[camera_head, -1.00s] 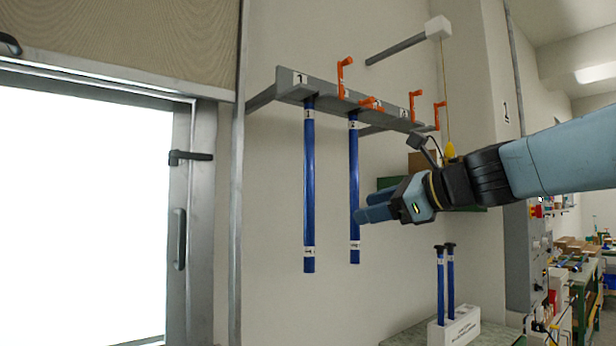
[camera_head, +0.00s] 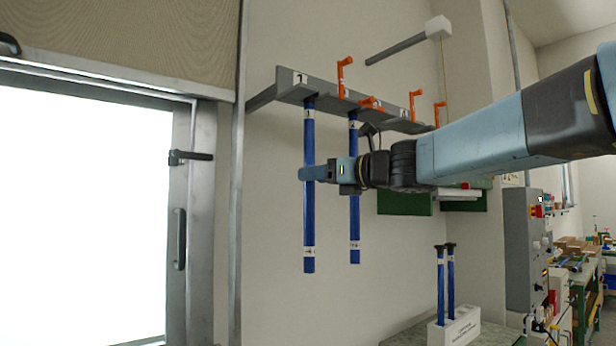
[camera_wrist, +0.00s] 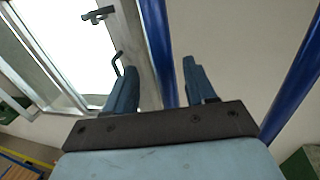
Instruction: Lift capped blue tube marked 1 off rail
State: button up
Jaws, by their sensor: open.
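Two long blue tubes hang upright from a grey rail (camera_head: 330,93). The left tube (camera_head: 309,225) hangs below the rail's plate that seems to read 1; its small labels are hard to read, and its top is hidden at the rail. The right tube (camera_head: 354,220) hangs beside it. My gripper (camera_head: 308,173) is open and crosses in front of the left tube at mid-height. In the wrist view, a blue tube (camera_wrist: 160,45) shows between the open fingers (camera_wrist: 158,82); I cannot tell how deep it sits. The other tube (camera_wrist: 300,75) stands to the right.
Orange hooks (camera_head: 344,78) stick up along the rail. A grey bar with a white end block (camera_head: 437,28) juts out above. Below right, a white holder (camera_head: 455,328) carries two black-capped blue tubes. A metal-framed glazed door (camera_head: 195,240) stands at left.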

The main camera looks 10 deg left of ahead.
jog(key=x, duration=0.5)
jog(key=shift+w+r, duration=0.2)
jog(key=shift+w, duration=0.15)
jog(key=shift+c, duration=0.3)
grip_shut()
